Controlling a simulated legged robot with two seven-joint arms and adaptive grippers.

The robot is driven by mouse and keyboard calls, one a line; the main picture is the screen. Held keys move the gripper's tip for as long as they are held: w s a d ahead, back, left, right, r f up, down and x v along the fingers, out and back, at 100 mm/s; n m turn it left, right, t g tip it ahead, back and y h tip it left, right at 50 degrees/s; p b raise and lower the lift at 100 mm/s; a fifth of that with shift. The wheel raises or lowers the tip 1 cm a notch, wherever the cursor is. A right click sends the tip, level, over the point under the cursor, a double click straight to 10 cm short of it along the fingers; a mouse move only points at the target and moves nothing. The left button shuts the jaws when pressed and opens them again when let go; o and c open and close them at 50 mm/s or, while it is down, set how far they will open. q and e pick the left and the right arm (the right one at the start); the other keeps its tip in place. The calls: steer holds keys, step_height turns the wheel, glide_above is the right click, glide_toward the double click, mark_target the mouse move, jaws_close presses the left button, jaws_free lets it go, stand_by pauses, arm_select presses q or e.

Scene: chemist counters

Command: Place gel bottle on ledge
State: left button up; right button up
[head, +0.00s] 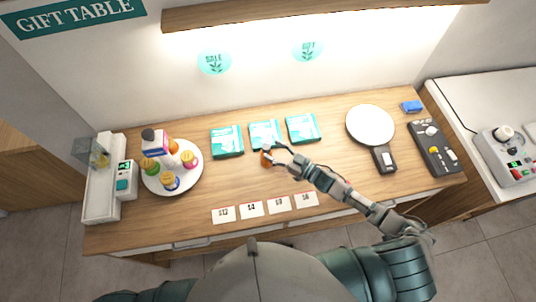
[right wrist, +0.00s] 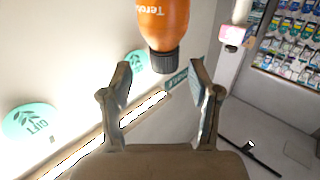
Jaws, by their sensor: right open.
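The gel bottle looks to be the orange one with a dark ribbed cap (right wrist: 165,30) in the right wrist view, where its printed label appears upside down. In the head view a small orange part of the bottle (head: 265,160) shows by the fingertips, in front of the middle teal box; the rest is hidden. My right gripper (head: 273,153) is open, and its fingers (right wrist: 160,75) stand on either side of the cap's end with gaps visible. The ledge (head: 320,14) is the wooden wall shelf above the counter, lit underneath. My left gripper is out of view.
Three teal boxes (head: 265,134) stand in a row behind the gripper. A round plate (head: 190,184) with several small containers is at left. A white round-headed device (head: 370,125) and a dark keypad (head: 434,148) are at right. Price cards (head: 251,209) line the front.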

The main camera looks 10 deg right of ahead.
mark_target(267, 146)
steer(key=x, duration=0.4)
steer(key=shift+s+a, duration=0.25)
steer(key=shift+s+d, duration=0.1)
steer(key=shift+d, duration=0.15)
steer(key=c, duration=1)
steer(key=shift+d, duration=0.2)
jaws_close()
steer(key=shift+a+r, duration=0.1)
steer(key=shift+a, duration=0.05)
